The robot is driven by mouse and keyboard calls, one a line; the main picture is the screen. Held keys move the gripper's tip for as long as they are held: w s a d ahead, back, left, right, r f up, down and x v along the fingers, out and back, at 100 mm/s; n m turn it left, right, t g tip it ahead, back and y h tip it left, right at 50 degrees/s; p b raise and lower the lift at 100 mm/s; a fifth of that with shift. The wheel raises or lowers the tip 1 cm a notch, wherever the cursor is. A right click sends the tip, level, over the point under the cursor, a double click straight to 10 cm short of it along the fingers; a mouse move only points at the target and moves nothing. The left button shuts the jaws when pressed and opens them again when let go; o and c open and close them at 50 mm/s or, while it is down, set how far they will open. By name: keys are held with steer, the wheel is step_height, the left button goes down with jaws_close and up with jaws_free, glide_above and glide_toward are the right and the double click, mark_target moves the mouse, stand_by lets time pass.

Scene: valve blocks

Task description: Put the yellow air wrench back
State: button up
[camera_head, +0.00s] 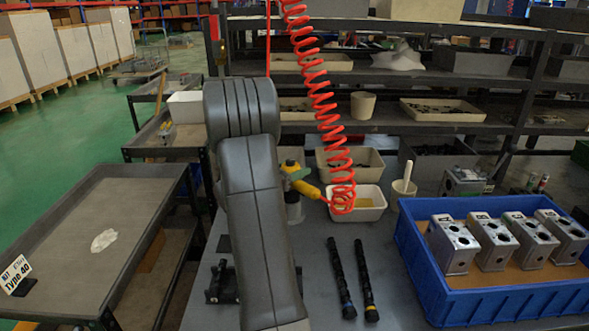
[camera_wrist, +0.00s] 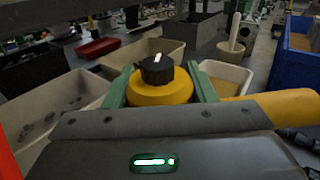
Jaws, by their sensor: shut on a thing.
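The yellow air wrench (camera_head: 306,188) is beside my arm in the head view, with a red coiled hose (camera_head: 325,110) running up from its handle end. In the wrist view its yellow body (camera_wrist: 160,92) with a black top sits between the two green fingers of my gripper (camera_wrist: 160,84), and its handle points right. My gripper is shut on it. In the head view my arm hides most of the gripper. A grey cylindrical piece (camera_head: 294,211) shows just below the wrench head; I cannot tell whether they touch.
A white bin (camera_head: 358,214) and a cup with a pestle-like rod (camera_head: 403,190) stand behind. Two black rods (camera_head: 341,278) lie on the grey table. A blue crate (camera_head: 480,305) with several metal valve blocks is at right. A black stand (camera_head: 222,282) is left of my arm.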

steer(key=shift+r, duration=0.1)
steer(key=o, duration=1.4)
steer(key=shift+s, duration=0.1)
